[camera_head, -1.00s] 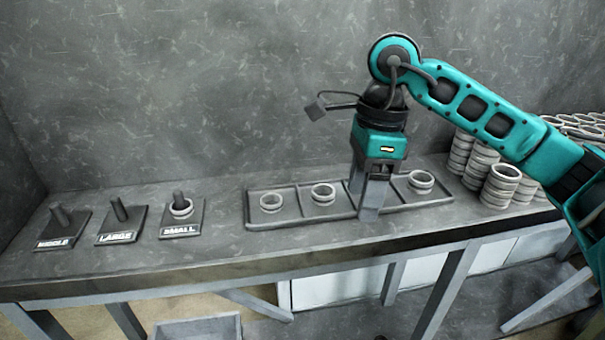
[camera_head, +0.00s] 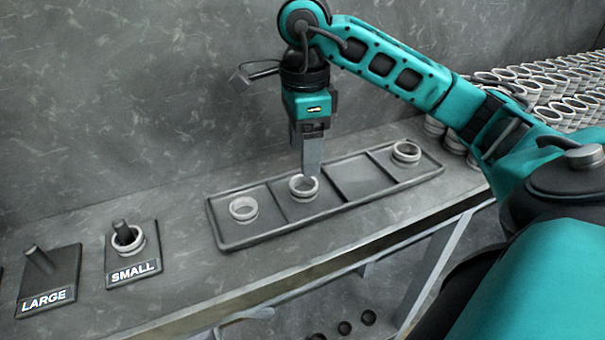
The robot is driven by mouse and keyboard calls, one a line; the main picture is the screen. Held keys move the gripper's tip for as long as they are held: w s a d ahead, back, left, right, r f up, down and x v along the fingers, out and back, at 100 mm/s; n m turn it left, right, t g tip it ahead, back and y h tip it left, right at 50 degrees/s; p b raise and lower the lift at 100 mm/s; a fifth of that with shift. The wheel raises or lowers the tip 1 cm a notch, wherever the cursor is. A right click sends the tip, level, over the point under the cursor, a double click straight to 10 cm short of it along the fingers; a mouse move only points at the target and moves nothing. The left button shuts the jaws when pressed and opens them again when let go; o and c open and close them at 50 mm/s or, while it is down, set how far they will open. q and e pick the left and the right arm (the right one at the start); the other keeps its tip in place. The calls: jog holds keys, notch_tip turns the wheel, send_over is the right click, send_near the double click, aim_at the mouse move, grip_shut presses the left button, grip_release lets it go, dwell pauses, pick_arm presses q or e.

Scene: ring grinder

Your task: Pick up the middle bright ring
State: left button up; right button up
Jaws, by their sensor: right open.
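A tray (camera_head: 240,244) with several compartments in a row lies on the table. A bright ring (camera_head: 243,209) sits in its left compartment, a second bright ring (camera_head: 303,191) in the compartment to the right of that, and a third (camera_head: 406,153) in the far right one. My right gripper (camera_head: 311,176) is open and points down at the second ring. Its fingers overlap the ring's back part in the picture. I cannot tell whether they touch it. My left gripper is not in view.
A peg stand labelled SMALL (camera_head: 134,268) carries a ring around its peg. A LARGE peg stand (camera_head: 47,298) with a bare peg stands to its left. Many stacked rings (camera_head: 560,90) fill the right back. One tray compartment (camera_head: 357,179) is empty. A wall stands behind the table.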

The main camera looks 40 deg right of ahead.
aim_at(298, 196)
jog(key=f, duration=0.7)
jog(key=shift+w+d+f, duration=0.15)
jog(key=shift+d+f, duration=0.05)
jog(key=shift+c, duration=0.2)
jog(key=c, duration=0.8)
jog(key=shift+r, duration=0.1)
jog(key=shift+c, duration=0.2)
